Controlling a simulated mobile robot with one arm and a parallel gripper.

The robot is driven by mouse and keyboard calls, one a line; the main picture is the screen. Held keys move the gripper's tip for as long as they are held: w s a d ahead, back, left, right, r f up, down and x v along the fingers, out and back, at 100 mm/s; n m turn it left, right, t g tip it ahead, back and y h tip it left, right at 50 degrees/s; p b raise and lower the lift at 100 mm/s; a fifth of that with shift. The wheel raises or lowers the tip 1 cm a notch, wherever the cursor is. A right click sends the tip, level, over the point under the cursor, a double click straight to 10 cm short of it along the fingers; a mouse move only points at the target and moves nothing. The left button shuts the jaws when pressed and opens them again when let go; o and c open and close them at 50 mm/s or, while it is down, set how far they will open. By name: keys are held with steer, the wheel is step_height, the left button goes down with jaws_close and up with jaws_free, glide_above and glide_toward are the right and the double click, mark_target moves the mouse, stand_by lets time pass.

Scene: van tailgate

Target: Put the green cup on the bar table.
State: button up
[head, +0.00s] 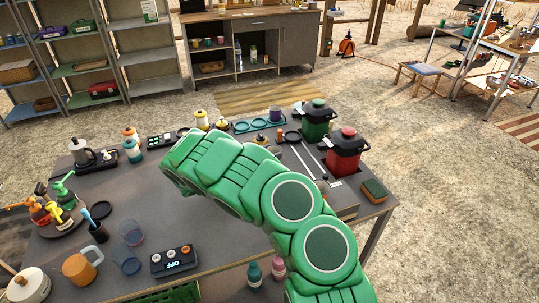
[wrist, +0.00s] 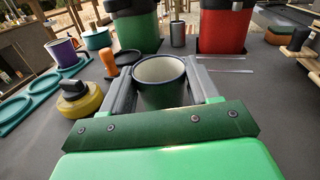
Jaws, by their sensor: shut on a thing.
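The green cup (wrist: 162,95) is dark green with a cream inside. It stands upright between the two grey fingers of my gripper (wrist: 160,78) in the wrist view, and the fingers are shut on its sides. Its base is hidden, so I cannot tell whether it touches the surface below. In the head view my green arm hides the gripper and the cup. A large grey table (head: 135,205) fills the front of the head view, with my arm reaching over it. I cannot tell for sure whether this is the bar table.
A green container (head: 316,128) and a red container (head: 345,160) stand beyond my gripper. A purple cup (wrist: 62,52) sits in a teal ring holder (wrist: 38,88) at left. A yellow jar (wrist: 80,100) stands close left of the cup. Bare tabletop lies left of my arm.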

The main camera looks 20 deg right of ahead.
steer(key=shift+f, duration=0.3)
steer(key=o, duration=1.1)
steer(key=v, duration=1.2)
steer(key=shift+r, duration=0.1)
